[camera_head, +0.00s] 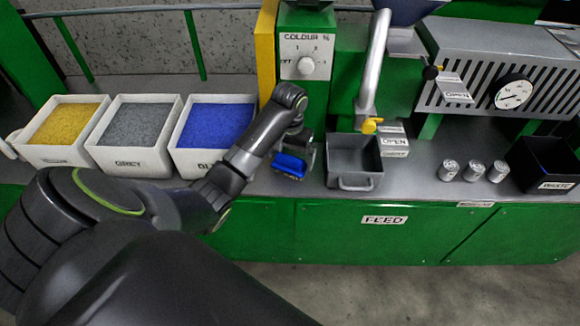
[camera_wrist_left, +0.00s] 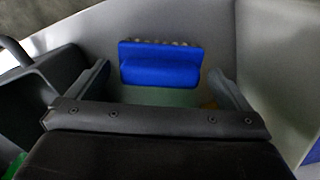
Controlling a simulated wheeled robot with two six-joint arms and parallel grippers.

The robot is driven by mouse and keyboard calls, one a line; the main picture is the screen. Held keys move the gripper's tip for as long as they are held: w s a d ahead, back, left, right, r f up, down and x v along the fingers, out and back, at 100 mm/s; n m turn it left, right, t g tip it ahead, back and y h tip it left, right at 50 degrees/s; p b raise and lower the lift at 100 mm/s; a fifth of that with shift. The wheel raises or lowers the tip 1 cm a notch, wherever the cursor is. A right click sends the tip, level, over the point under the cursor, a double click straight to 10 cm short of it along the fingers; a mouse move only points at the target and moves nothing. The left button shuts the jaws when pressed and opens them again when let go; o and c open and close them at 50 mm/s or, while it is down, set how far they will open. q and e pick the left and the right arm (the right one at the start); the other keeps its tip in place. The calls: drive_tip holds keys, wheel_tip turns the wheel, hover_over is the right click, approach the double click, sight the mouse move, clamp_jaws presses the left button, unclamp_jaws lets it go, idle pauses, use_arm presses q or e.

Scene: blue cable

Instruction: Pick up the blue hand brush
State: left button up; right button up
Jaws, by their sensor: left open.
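The blue hand brush (camera_head: 289,165) lies on the grey worktop near its front edge, between the blue-filled bin and the grey metal tray. In the left wrist view the brush (camera_wrist_left: 160,66) shows a blue body with pale bristles along its far side. My left gripper (camera_head: 298,152) is right at the brush in the head view and partly covers it. In the wrist view its two fingers stand apart, one on each side of the brush, with gaps between. The left gripper is open and empty. My right gripper is not in view.
White bins of yellow (camera_head: 62,125), grey (camera_head: 134,125) and blue (camera_head: 215,124) granules stand on the left. A grey metal tray (camera_head: 354,156) is right of the brush. Several cans (camera_head: 473,171) and a black bin (camera_head: 540,165) stand further right.

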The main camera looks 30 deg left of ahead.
sight(290, 157)
use_arm(q)
wheel_tip(290, 157, down, 3)
drive_tip(key=shift+w+r, duration=0.1)
drive_tip(key=shift+f, duration=0.4)
drive_tip(key=c, duration=0.7)
drive_tip(key=shift+c, duration=0.2)
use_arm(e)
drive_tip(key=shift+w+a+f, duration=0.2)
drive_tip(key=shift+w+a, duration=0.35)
use_arm(q)
drive_tip(key=shift+r, duration=0.15)
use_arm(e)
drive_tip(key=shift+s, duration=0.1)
use_arm(q)
drive_tip(key=shift+a+r, duration=0.1)
drive_tip(key=shift+r, duration=0.2)
wheel_tip(290, 157, up, 8)
drive_tip(key=p, duration=0.3)
drive_tip(key=shift+r+p, duration=0.6)
drive_tip(key=shift+p, duration=0.2)
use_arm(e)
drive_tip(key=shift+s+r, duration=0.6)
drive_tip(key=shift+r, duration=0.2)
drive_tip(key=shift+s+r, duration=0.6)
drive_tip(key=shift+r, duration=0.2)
